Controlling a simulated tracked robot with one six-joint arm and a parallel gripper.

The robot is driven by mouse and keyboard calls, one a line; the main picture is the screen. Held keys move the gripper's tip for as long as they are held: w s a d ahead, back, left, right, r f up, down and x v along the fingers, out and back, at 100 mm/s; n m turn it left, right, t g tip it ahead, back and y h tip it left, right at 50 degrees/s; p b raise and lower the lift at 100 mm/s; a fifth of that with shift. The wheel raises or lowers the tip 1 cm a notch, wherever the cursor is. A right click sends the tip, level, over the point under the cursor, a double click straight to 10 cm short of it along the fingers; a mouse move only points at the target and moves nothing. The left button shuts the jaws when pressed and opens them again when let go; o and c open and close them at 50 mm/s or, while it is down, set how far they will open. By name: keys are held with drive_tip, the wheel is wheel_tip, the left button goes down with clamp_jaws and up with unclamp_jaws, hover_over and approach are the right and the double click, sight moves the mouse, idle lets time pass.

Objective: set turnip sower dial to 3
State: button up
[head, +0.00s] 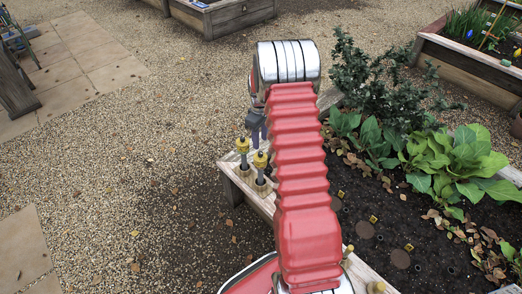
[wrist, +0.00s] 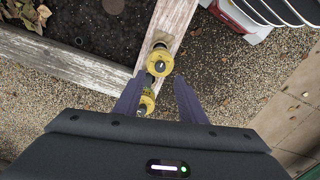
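Two sowers with yellow dial tops stand upright on the wooden corner of the raised bed, one on the left (head: 242,146) and one on the right (head: 260,160) in the head view. I cannot read labels or dial numbers, so I cannot tell which is the turnip sower. In the wrist view, one yellow dial (wrist: 160,62) shows just past my fingertips and a second yellow top (wrist: 147,104) shows between my fingers. My gripper (wrist: 159,77) is open, its dark fingers apart and apparently above the sowers. In the head view my arm partly hides it.
The raised bed (head: 229,172) holds dark soil, leafy plants (head: 456,163) and small yellow markers (head: 373,218). More yellow-topped items (head: 347,250) stand along its near edge beside my arm. Gravel (head: 130,180) lies open on the left.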

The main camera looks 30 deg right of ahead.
sight(260, 152)
wheel_tip(260, 152, down, 7)
drive_tip(key=shift+f, duration=0.15)
drive_tip(key=shift+c, duration=0.5)
